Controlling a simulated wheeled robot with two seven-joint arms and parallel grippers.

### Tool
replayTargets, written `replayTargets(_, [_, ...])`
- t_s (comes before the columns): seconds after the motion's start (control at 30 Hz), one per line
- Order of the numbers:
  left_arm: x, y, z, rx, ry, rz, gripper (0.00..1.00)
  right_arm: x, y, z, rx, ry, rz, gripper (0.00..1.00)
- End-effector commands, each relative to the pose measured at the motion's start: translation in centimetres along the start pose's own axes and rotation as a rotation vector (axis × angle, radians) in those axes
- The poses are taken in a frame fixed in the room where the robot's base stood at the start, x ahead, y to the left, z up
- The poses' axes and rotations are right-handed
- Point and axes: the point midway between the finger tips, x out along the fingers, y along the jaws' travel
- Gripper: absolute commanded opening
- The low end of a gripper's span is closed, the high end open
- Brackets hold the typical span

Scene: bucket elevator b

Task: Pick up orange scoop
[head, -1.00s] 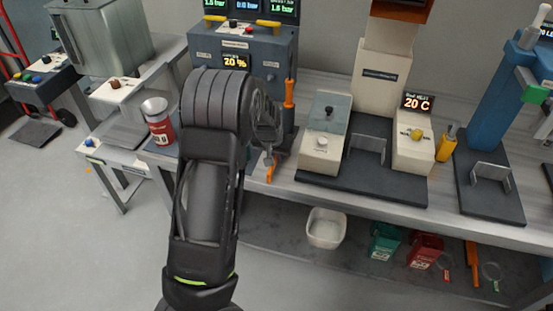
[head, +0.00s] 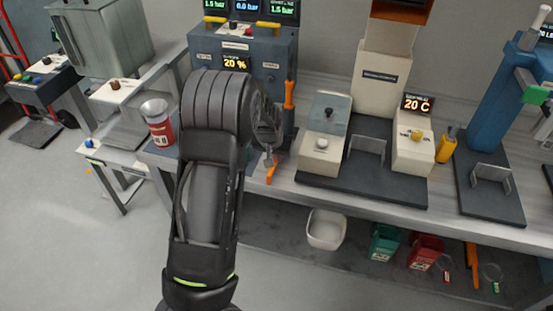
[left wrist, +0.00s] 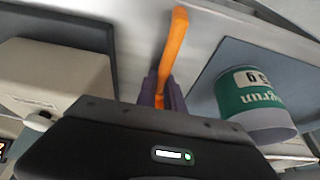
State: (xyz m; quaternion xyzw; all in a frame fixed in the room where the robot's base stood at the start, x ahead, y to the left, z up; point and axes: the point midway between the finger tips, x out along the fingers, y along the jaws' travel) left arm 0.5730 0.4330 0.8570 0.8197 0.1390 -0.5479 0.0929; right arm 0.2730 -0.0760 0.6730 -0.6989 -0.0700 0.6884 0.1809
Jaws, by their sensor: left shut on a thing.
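The orange scoop (head: 271,174) is at the front edge of the bench, below my left gripper (head: 268,153). In the left wrist view, its orange handle (left wrist: 176,46) stretches up from between the fingers of my left gripper (left wrist: 160,92). The left gripper is shut on the scoop. The fingers and my arm hide part of it, and I cannot see its bowl clearly. I cannot tell if it touches the bench. My right gripper is not in view.
A beige device on a dark base (head: 375,185) stands close to the right of the gripper. A blue-grey machine (head: 235,60) with an upright orange handle (head: 289,94) stands behind. A red-labelled can (head: 160,128) is at left. A green-labelled container (left wrist: 255,105) is near the scoop.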

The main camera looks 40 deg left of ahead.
Motion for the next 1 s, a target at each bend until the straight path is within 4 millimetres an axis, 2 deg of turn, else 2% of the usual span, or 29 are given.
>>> replayTargets(0.23, [-1.6,0.1,-0.8,0.000,0.004,0.002,0.00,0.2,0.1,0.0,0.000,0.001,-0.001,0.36])
replayTargets(0.5, [-6.4,0.1,-2.8,0.000,0.006,0.002,0.00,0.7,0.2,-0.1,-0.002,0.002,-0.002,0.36])
replayTargets(0.7, [-8.9,0.0,-3.7,0.000,0.003,0.001,0.00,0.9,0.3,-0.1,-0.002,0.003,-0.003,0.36])
replayTargets(1.0, [-9.3,0.0,-3.9,0.000,0.000,0.000,0.00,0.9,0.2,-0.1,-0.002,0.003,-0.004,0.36])
